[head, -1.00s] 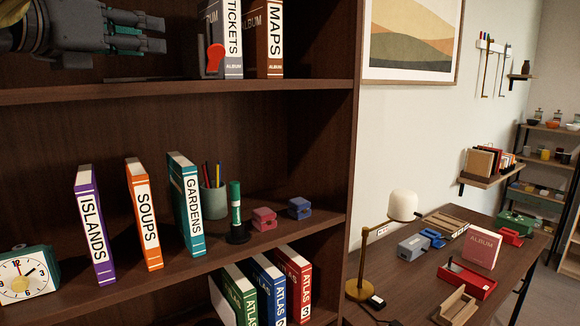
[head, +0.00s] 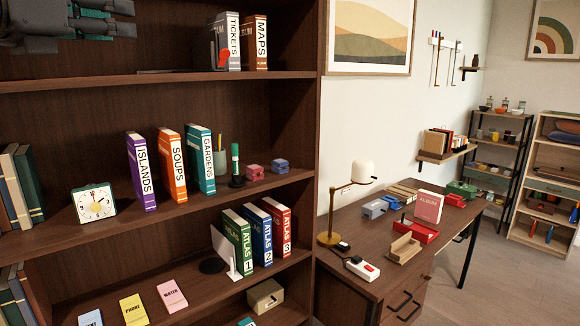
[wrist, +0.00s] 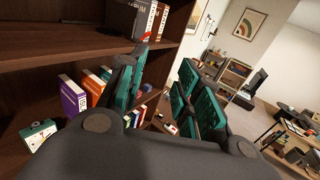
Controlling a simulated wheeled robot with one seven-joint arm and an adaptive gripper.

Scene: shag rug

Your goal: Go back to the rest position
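My gripper (head: 125,18) shows at the top left of the head view, in front of the dark bookcase (head: 160,78) and near its upper shelf. In the wrist view its two green-padded fingers stand apart, with an empty gap (wrist: 163,88) between them. My gripper holds nothing. The TICKETS album (head: 233,42) and the MAPS album (head: 261,42) stand upright on the upper shelf, to the right of my gripper and apart from it. My wrist and much of my arm are outside the head view.
The middle shelf holds a clock (head: 95,204), the ISLANDS (head: 141,172), SOUPS (head: 172,165) and GARDENS (head: 200,160) books, and a green marker (head: 236,160). ATLAS volumes (head: 238,240) stand below. A desk (head: 375,282) with a lamp (head: 364,173) is at right. Floor (head: 500,275) is clear at far right.

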